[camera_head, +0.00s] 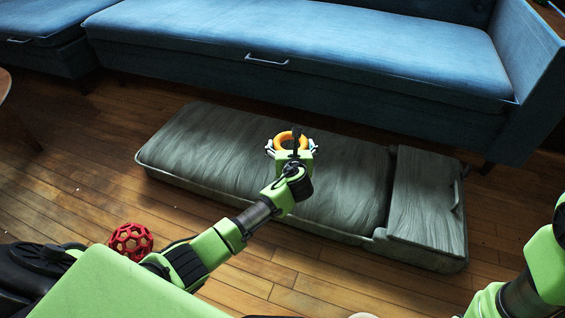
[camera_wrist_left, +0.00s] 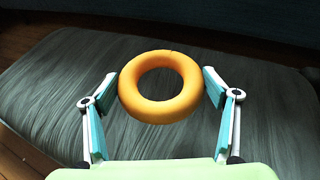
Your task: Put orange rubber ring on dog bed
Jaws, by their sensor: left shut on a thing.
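The orange rubber ring (camera_wrist_left: 130,96) is gripped between the two fingers of my left gripper (camera_wrist_left: 161,88). In the head view the ring (camera_head: 283,139) shows at the tip of my left gripper (camera_head: 291,148), over the middle of the grey dog bed (camera_head: 215,150). The dog bed also fills much of the left wrist view (camera_wrist_left: 270,110). I cannot tell how high the ring is above the bed's surface. My right arm shows at the lower right of the head view, but its gripper is out of sight.
A blue sofa (camera_head: 300,50) stands behind the dog bed. A red lattice ball (camera_head: 131,241) lies on the wooden floor (camera_head: 60,200) at left. The bed's top around the ring is clear.

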